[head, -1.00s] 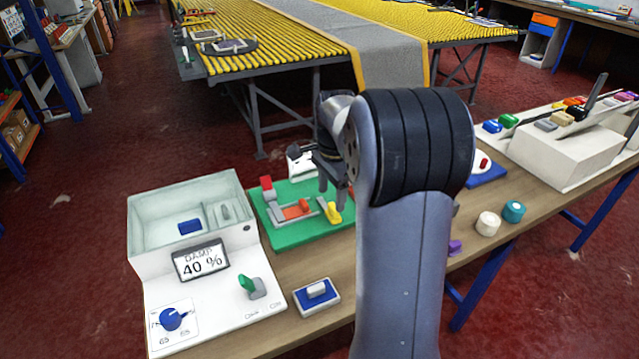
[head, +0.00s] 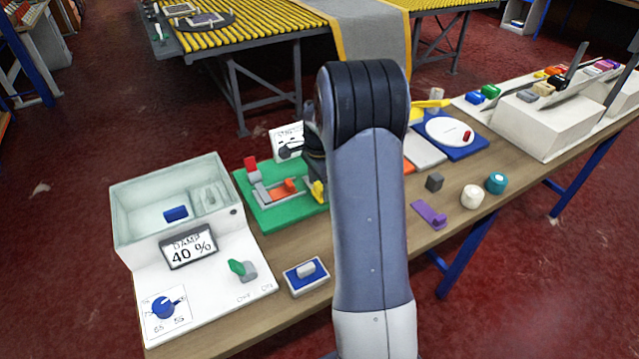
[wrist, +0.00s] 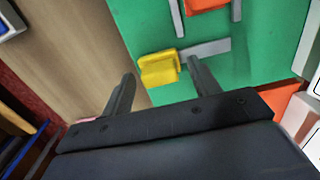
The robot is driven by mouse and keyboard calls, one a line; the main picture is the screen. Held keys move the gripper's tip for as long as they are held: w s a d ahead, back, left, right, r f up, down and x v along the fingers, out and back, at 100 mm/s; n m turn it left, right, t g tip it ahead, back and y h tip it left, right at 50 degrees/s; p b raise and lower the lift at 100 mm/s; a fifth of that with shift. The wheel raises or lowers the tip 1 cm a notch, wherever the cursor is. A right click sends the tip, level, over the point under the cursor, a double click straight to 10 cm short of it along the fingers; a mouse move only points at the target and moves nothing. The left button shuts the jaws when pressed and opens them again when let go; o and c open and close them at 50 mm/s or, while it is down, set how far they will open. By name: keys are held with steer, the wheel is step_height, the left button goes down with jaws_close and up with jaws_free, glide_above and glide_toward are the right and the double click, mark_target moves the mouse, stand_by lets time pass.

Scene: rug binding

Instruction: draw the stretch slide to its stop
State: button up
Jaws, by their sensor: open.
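I cannot tell for sure which is the stretch slide; the yellow block sits at the end of a short grey rail (wrist: 207,48). In the wrist view, the yellow block (wrist: 160,72) shows between and just beyond the fingertips of my gripper (wrist: 163,78). The gripper is open and empty. Whether its fingers reach down beside the block is unclear. In the head view, my arm hides part of the board.
The damp box (head: 190,255), reading 40 %, stands left. A blue-and-white switch (head: 306,276) lies in front of the board.

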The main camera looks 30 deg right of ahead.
steer(key=shift+f, duration=0.2)
jaws_close()
stand_by(0.6)
